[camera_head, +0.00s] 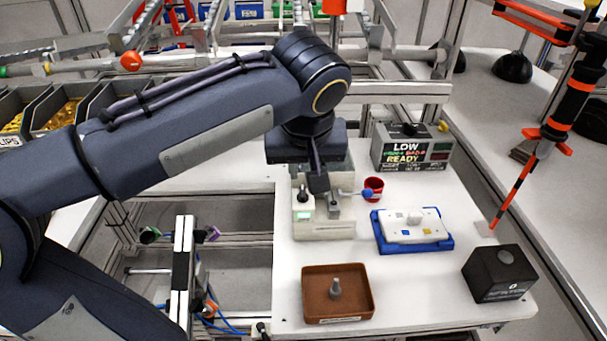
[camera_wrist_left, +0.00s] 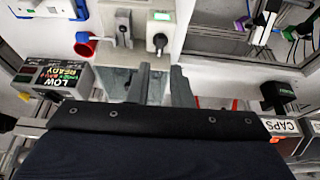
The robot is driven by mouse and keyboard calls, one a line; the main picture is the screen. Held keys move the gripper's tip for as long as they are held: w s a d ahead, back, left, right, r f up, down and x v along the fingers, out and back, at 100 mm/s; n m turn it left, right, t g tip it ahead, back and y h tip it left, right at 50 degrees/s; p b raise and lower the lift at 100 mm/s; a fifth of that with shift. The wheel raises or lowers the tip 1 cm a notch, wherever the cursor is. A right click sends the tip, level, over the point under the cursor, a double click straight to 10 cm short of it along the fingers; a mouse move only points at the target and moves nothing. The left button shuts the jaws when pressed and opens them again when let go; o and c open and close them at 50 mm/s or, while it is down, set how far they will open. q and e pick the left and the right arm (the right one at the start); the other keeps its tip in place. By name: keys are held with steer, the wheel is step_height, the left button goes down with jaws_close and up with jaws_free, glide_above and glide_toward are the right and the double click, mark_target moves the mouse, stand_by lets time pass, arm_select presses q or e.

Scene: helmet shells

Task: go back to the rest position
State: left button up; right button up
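My left arm reaches in from the left, and my left gripper (camera_head: 318,185) hangs over a pale grey fixture (camera_head: 335,228) on the white table. In the left wrist view the two fingers of the left gripper (camera_wrist_left: 160,85) stand apart with nothing seen between them. The fixture also shows there, with a dark knob (camera_wrist_left: 160,42) and a lever. In the head view my wrist hides the back of the fixture. My right gripper is in neither view.
A red cup (camera_head: 374,188), a blue tray (camera_head: 440,243) with a white plate, a READY display box (camera_head: 412,150), a brown tray (camera_head: 358,307) and a black button box (camera_head: 499,273) stand around the fixture. An orange-black tool (camera_head: 560,120) hangs at the right. Bins (camera_head: 97,110) lie behind my arm.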

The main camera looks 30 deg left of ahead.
arm_select(q)
steer(key=shift+r, duration=0.15)
stand_by(0.3)
steer(key=s+f+m+h, duration=0.1)
steer(key=s+f+h, duration=0.1)
steer(key=s+f, duration=0.2)
steer(key=s+d+f+m+t+h, duration=0.1)
steer(key=s+f+m+h, duration=0.1)
steer(key=s+f, duration=0.3)
steer(key=s+f+m+h, duration=0.1)
steer(key=s+f+h, duration=0.1)
steer(key=s+f, duration=0.2)
steer(key=shift+s+d+f+m+t, duration=0.1)
steer(key=shift+s+f+m+t, duration=0.1)
steer(key=shift+f, duration=0.35)
steer(key=shift+s+d+f+m+t, duration=0.1)
steer(key=shift+s+f, duration=0.1)
steer(key=shift+f, duration=0.35)
steer(key=shift+s+d+f, duration=0.1)
steer(key=shift+f, duration=0.1)
